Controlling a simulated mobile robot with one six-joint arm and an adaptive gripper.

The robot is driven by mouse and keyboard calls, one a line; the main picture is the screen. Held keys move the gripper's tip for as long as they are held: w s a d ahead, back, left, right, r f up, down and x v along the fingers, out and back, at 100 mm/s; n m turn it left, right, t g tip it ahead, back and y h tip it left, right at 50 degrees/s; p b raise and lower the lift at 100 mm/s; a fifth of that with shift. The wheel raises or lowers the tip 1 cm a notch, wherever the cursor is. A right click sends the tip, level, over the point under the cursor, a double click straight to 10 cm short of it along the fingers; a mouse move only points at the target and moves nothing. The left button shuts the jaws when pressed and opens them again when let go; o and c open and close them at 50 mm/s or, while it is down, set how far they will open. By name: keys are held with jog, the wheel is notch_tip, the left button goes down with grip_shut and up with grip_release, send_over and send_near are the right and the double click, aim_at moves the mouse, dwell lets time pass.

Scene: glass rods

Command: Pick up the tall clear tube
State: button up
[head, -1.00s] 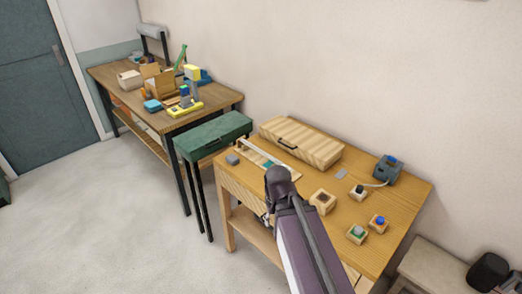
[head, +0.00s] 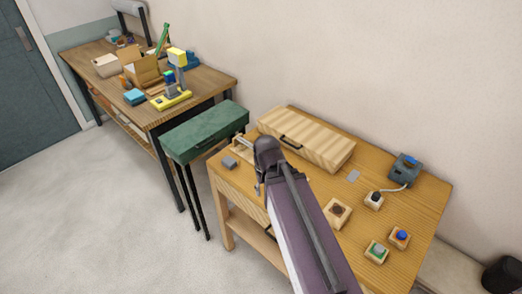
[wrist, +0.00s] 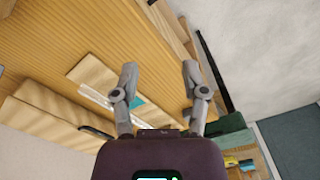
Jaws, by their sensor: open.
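My gripper (wrist: 158,74) is open and empty in the wrist view, its two fingers apart over the front edge of the near table. A pale, clear-looking strip (wrist: 93,94), perhaps the tall clear tube, lies along a light wooden holder (wrist: 92,72) beside a teal patch, left of the fingers and apart from them. In the head view only the left end of the holder (head: 241,144) shows; my arm hides the rest and most of my gripper (head: 258,190). I cannot make out the tube clearly there.
On the near table (head: 310,185) stand a long wooden box (head: 310,138), a grey block (head: 229,162), a wooden block with a hole (head: 338,213), small button blocks (head: 377,252) and a grey device (head: 404,168). A green case (head: 205,132) and a cluttered table (head: 210,85) are to the left.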

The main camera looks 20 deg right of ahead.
jog(key=shift+w+d, duration=0.15)
jog(key=shift+w, duration=0.4)
jog(key=shift+d, duration=0.1)
jog(key=shift+o, duration=1.1)
jog(key=w+a+f+n+t+h+b, duration=0.1)
jog(key=w+f+n+h+b, duration=0.15)
jog(key=w, duration=0.55)
jog(key=w+a+f+n+t+h+b, duration=0.1)
jog(key=w+t+h+b, duration=0.1)
jog(key=w+h+b, duration=0.35)
jog(key=w+a+n+t+b, duration=0.1)
jog(key=w+a, duration=0.1)
jog(key=w, duration=0.2)
jog(key=w+a+r+n+t+h+b, duration=0.1)
jog(key=w+a, duration=0.2)
jog(key=w, duration=0.1)
jog(key=w+a+n+t+h+b, duration=0.1)
jog(key=w+a, duration=0.2)
jog(key=w, duration=0.1)
jog(key=shift+r, duration=0.2)
jog(key=shift+w+a+r+t, duration=0.15)
jog(key=shift+a+r+t, duration=0.05)
jog(key=shift+a+t, duration=0.15)
